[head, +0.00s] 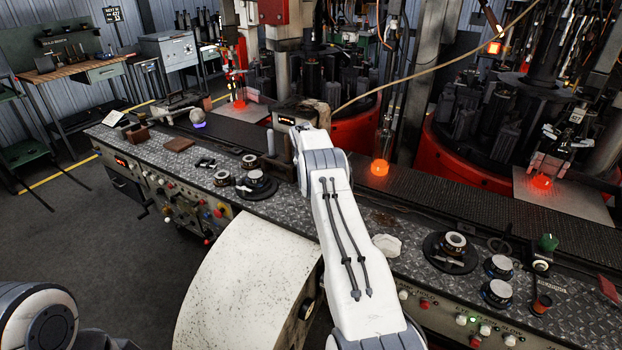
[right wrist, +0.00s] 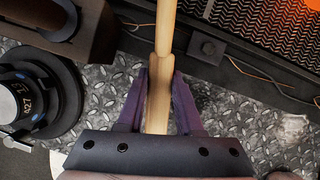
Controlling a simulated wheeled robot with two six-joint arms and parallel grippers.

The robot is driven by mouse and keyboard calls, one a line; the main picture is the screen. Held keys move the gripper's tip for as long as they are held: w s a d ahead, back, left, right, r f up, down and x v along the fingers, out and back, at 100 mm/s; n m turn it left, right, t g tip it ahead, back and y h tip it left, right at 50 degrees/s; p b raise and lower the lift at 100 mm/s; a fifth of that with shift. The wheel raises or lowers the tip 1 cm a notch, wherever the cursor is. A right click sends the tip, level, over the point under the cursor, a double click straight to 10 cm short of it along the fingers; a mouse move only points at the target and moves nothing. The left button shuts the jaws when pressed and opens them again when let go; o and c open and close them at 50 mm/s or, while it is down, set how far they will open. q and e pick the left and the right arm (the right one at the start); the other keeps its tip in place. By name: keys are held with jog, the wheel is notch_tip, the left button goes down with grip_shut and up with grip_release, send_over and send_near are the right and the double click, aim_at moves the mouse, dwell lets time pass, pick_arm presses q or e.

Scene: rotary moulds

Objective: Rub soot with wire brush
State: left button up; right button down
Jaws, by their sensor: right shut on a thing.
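My right gripper (right wrist: 159,82) is shut on a light wooden handle (right wrist: 164,28) in the right wrist view. The handle runs up out of the top of that view, so no bristles show. I take it to be the wire brush's handle. It is above the grey tread-plate console top (right wrist: 222,103). In the head view my white right arm reaches forward over the console (head: 345,262), and the arm hides this gripper. I cannot make out soot for sure; a brownish dark patch (head: 383,218) lies on the console. My left gripper is outside the view.
A round black dial fixture (right wrist: 40,95) stands left of the handle in the right wrist view.

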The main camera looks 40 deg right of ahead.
jog(key=shift+f+b, duration=0.65)
jog(key=shift+f, duration=0.25)
